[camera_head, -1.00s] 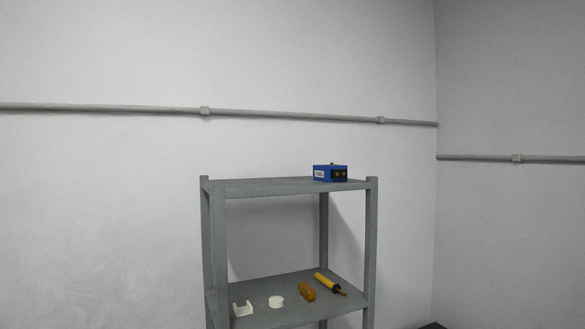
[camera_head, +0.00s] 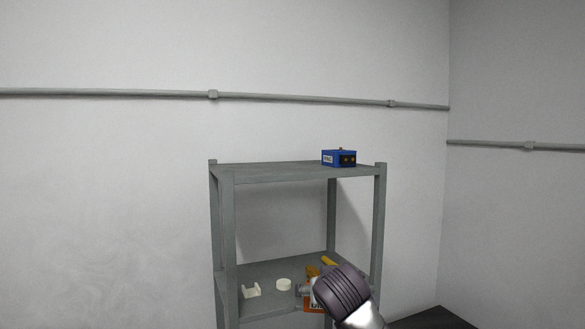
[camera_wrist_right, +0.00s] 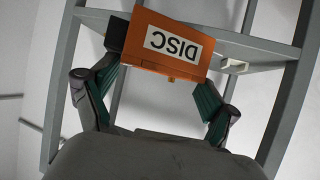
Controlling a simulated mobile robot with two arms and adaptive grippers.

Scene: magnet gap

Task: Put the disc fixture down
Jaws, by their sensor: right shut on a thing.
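The orange disc fixture (camera_wrist_right: 160,58), with a white label reading DISC, is between the two fingers of my right gripper (camera_wrist_right: 160,85) in the right wrist view. The label appears upside down there. In the head view my right arm comes in from the bottom and covers most of the gripper. A bit of the orange disc fixture (camera_head: 314,308) shows beside it, in front of the shelf unit's lower board. I cannot tell whether the fixture touches the board. My left gripper is not in view.
The grey shelf unit (camera_head: 228,240) stands by the wall. A blue box (camera_head: 339,158) sits on its top board. The lower board holds a white U-shaped piece (camera_head: 251,290), a white round piece (camera_head: 283,285) and a yellow tool (camera_head: 328,261), partly hidden by my arm.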

